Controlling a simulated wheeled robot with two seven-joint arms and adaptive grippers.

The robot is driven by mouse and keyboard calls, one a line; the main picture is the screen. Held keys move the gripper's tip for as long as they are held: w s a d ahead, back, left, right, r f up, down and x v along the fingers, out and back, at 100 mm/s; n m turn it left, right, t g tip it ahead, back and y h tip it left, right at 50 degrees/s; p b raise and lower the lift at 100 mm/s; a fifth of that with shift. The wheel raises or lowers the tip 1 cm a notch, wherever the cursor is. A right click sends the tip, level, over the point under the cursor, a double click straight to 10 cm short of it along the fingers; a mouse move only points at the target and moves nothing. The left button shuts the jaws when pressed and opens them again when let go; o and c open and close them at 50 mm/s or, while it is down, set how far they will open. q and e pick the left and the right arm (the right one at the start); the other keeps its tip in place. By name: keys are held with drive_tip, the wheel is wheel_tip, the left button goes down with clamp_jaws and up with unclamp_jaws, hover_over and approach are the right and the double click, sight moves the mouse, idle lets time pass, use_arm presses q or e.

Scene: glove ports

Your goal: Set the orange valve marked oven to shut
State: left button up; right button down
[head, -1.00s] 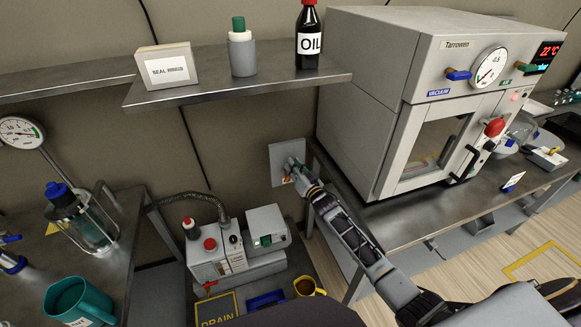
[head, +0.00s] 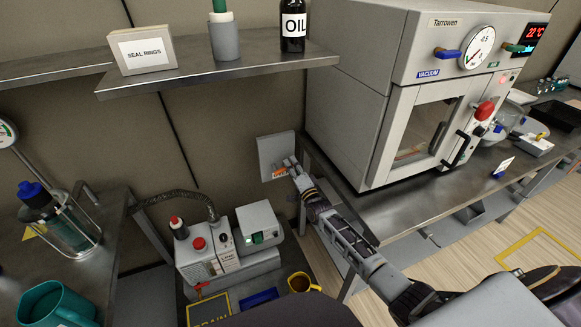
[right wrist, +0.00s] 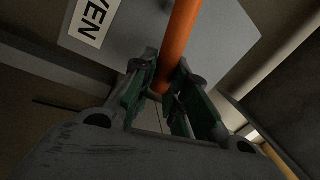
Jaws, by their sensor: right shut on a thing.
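The orange valve handle (head: 280,172) is on a grey wall plate (head: 265,146) between the bench and the oven table. In the right wrist view the orange handle (right wrist: 182,32) is a straight bar running from the top edge down between my fingers. A white label (right wrist: 92,18) on the plate reads "VEN", its start cut off. My right gripper (head: 289,164) is at the plate, its green-padded fingers (right wrist: 160,88) shut on the orange handle. The fingers hide the handle's lower end, and I cannot read its set position. My left gripper is out of view.
The grey vacuum oven (head: 345,65) stands on a steel table (head: 400,210) to the right. A steel shelf (head: 200,75) hangs above left. A pump (head: 200,262) and a yellow mug (head: 302,284) are below the plate.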

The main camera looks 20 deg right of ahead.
drive_tip(key=shift+f+m, duration=0.3)
drive_tip(key=shift+d+f+m+h+b, duration=0.15)
drive_tip(key=shift+f+m+h+b, duration=0.25)
drive_tip(key=shift+m+b, duration=0.4)
use_arm(q)
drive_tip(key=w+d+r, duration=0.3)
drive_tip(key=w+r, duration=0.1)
drive_tip(key=shift+b, duration=0.35)
use_arm(e)
drive_tip(key=shift+f+m, duration=0.4)
drive_tip(key=shift+m, duration=0.7)
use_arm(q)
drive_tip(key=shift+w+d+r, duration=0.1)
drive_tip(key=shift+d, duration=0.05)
use_arm(e)
drive_tip(key=c, duration=1.4)
unclamp_jaws()
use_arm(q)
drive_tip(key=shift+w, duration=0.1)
use_arm(e)
drive_tip(key=shift+s, duration=0.1)
drive_tip(key=shift+s+d+f, duration=0.1)
drive_tip(key=shift+s+f, duration=0.3)
drive_tip(key=shift+s, duration=1.55)
drive_tip(key=shift+s+d+f, duration=0.1)
drive_tip(key=shift+s+f, duration=0.25)
drive_tip(key=shift+s, duration=1.55)
drive_tip(key=shift+s+f, duration=0.4)
drive_tip(key=shift+s, duration=1.55)
